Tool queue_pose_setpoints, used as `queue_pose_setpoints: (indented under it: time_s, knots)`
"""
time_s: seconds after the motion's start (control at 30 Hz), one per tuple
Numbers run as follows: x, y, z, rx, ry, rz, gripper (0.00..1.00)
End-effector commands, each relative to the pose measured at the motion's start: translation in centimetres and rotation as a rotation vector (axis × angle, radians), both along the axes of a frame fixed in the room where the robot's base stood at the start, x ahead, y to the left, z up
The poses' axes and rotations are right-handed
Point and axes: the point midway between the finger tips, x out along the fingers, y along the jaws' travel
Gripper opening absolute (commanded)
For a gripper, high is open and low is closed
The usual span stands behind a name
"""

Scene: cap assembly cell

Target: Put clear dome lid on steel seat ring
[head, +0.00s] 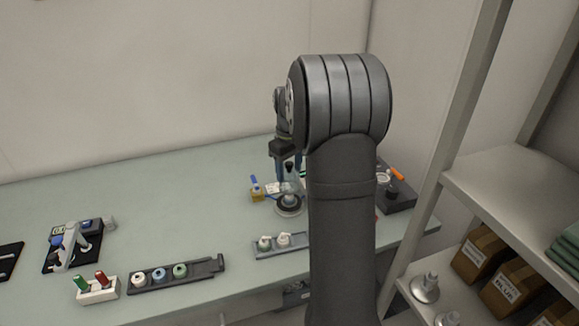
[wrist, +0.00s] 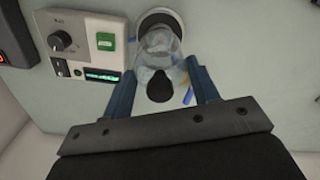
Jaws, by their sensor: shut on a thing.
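The clear dome lid (wrist: 160,50) is a see-through dome with a black knob (wrist: 159,87). It sits between the two blue fingers of my gripper (wrist: 160,68) in the wrist view, and the gripper is shut on it. In the head view my gripper (head: 288,168) points down with the lid (head: 291,186) below it. The steel seat ring (head: 289,211) is a round, pale-rimmed base on the table, just under the lid. In the wrist view part of the ring (wrist: 180,20) shows beyond the lid. I cannot tell whether lid and ring touch.
A control box (wrist: 82,45) with a dial, green button and lit display stands beside the ring. A rack with white caps (head: 282,246) lies in front. Shelves (head: 510,190) rise at the right. The table's left-back area is clear.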

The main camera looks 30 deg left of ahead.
Motion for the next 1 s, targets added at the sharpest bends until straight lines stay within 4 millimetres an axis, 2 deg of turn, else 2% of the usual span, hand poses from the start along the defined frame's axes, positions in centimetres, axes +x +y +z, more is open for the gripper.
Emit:
queue_pose_setpoints:
  time_s: [0.33, 0.7, 1.0]
  knots:
    - [0.0, 0.0, -0.2, 0.000, 0.000, 0.000, 0.32]
    - [0.0, 0.0, -1.7, 0.000, 0.000, 0.000, 0.32]
    - [0.0, 0.0, -1.7, 0.001, 0.000, 0.000, 0.32]
